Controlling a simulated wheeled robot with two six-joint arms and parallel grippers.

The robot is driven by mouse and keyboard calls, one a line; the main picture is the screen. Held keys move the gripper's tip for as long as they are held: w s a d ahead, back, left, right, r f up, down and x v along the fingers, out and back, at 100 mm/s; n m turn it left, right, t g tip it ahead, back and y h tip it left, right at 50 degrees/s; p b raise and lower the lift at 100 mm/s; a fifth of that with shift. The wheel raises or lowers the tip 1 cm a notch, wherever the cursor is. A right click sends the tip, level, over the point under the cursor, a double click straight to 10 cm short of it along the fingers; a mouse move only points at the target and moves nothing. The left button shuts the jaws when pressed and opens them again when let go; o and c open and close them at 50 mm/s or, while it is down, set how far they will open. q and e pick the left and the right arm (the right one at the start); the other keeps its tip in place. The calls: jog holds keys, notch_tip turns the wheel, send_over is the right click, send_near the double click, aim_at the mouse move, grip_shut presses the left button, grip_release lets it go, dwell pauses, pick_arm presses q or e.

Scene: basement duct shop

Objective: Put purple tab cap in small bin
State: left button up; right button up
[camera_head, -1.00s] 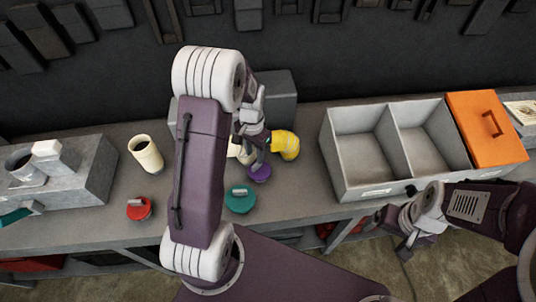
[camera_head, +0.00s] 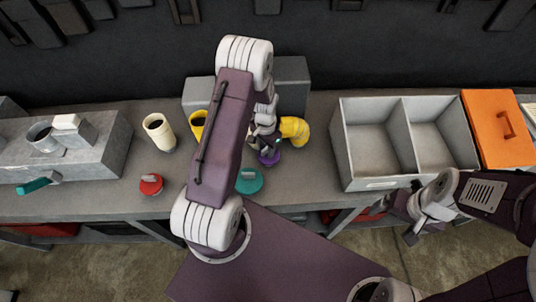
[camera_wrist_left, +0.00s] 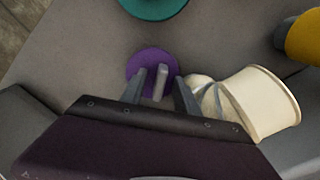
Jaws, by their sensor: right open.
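The purple tab cap (camera_head: 268,158) lies on the bench below my left gripper (camera_head: 266,148). In the left wrist view the purple disc (camera_wrist_left: 150,62) has a grey upright tab (camera_wrist_left: 160,82). My left gripper's two fingers (camera_wrist_left: 160,92) are apart, one on each side of the tab, with gaps visible. Whether they touch the disc cannot be told. A grey bin (camera_head: 372,184) with two empty compartments stands to the right on the bench. My right gripper (camera_head: 412,232) is open and empty in front of the bench, below the bin.
A teal cap (camera_head: 249,181) and a red cap (camera_head: 151,185) lie nearby. A yellow elbow (camera_head: 294,130) and a cream fitting (camera_wrist_left: 262,102) are close to my left gripper. A cream tube (camera_head: 159,132) stands left. An orange lidded box (camera_head: 497,125) adjoins the bin.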

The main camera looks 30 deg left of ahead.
pick_arm(q)
jog(key=shift+f, duration=0.15)
jog(key=shift+w, duration=0.15)
jog(key=shift+c, duration=1.2)
grip_shut()
jog(key=shift+r, duration=0.5)
notch_tip(320, 180, up, 3)
jog(key=shift+w+r+b, duration=0.1)
jog(key=shift+b, duration=0.75)
jog(key=w+d+r+b, duration=0.2)
jog(key=w+d+r, duration=0.3)
jog(key=d, duration=0.5)
jog(key=shift+d+r, duration=0.2)
jog(key=shift+r, duration=0.75)
